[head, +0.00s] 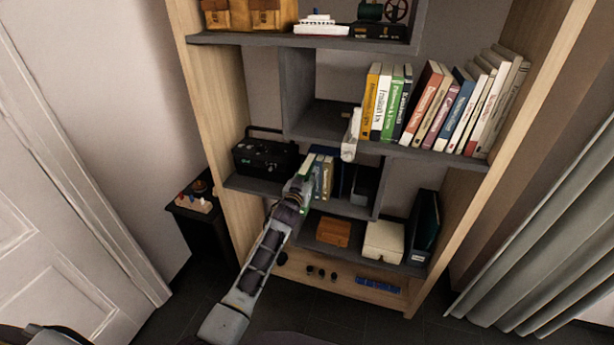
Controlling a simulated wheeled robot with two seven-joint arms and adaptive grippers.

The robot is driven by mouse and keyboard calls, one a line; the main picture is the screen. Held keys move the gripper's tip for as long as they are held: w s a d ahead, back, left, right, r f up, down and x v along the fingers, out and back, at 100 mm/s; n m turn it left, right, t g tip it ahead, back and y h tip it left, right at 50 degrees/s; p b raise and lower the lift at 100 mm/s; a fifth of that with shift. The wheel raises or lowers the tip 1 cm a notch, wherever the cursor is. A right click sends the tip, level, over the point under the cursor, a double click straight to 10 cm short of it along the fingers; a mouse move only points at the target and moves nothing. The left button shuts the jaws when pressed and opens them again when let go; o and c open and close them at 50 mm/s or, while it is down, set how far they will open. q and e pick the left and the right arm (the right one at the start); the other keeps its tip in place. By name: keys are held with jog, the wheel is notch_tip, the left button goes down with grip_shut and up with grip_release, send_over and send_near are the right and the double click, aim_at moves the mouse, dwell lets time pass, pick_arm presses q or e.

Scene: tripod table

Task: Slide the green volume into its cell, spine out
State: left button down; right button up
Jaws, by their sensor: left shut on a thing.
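My left gripper (299,192) is at the middle-lower shelf of the bookcase, shut on a green volume (307,168). The volume stands roughly upright at the left end of a short row of books (322,176) in that cell. My gripper and wrist hide its lower part, so I cannot tell how deep it sits or whether it touches the shelf. My right gripper is not in view.
A black radio-like box (265,158) stands left of the gripper. Above, a shelf holds a long row of books (440,105) and a white object (350,136) at its edge. Below are a brown box (333,231) and a cream box (384,241).

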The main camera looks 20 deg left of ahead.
pick_arm(q)
jog(key=c, duration=1.2)
grip_release()
jog(key=shift+r, duration=0.1)
jog(key=shift+o, duration=0.5)
jog(key=s, duration=1.2)
jog(key=shift+a, duration=0.15)
